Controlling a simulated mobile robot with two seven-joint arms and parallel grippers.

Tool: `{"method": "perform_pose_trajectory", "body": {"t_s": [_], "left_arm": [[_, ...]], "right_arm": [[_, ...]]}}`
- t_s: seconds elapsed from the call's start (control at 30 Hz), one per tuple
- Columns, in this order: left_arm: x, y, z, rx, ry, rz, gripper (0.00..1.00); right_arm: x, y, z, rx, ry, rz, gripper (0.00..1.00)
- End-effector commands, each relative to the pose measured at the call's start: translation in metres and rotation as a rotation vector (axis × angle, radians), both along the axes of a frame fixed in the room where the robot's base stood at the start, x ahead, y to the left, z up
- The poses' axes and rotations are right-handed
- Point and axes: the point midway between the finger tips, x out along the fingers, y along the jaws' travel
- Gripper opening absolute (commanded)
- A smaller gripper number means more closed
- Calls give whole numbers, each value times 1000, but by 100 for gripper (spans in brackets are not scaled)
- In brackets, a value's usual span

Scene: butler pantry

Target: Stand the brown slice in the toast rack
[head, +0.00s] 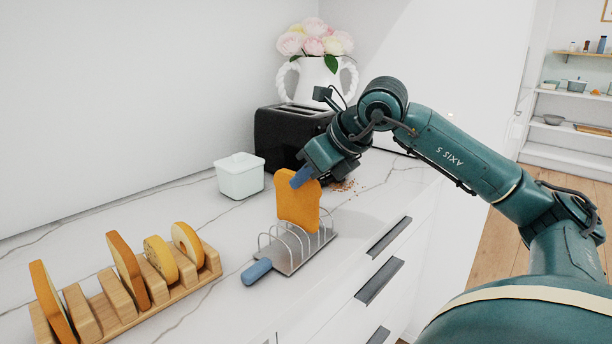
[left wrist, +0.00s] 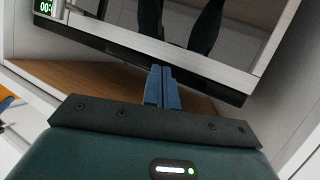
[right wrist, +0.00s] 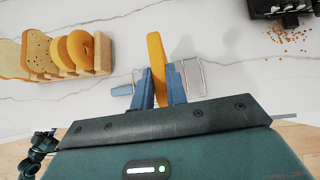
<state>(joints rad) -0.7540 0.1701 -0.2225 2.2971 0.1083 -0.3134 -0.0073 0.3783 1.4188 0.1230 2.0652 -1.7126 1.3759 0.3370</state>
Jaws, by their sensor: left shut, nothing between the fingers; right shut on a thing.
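The brown slice (head: 298,205), golden-brown and upright, is held by its top edge in my right gripper (head: 301,177). It also shows edge-on between the two blue fingers in the right wrist view (right wrist: 156,55). The toast rack (head: 290,262), a grey metal tray with wire hoops and a blue handle, stands on the counter directly under the slice. The slice's lower edge is at the hoops; I cannot tell whether it rests on the tray. My left gripper (left wrist: 162,88) is shut and empty, away from the counter items, and shows only in the left wrist view.
A wooden holder (head: 187,287) with several bread slices stands at the left. A white lidded box (head: 240,178), a black toaster (head: 283,138) and a flower jug (head: 315,80) stand behind. Crumbs (right wrist: 288,36) lie by the toaster. An appliance (left wrist: 215,66) faces my left gripper.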

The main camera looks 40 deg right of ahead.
Motion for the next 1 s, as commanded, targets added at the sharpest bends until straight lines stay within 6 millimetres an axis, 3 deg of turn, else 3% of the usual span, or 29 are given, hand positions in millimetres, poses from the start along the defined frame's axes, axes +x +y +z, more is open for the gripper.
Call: {"method": "perform_pose_trajectory", "body": {"t_s": [0.5,1.0], "left_arm": [[-12,8,-5,23,-70,8,0],[-12,8,-1,37,-94,0,0]], "right_arm": [[0,0,-33,-1,0,-1,3],[0,0,-38,-1,0,-1,3]]}}
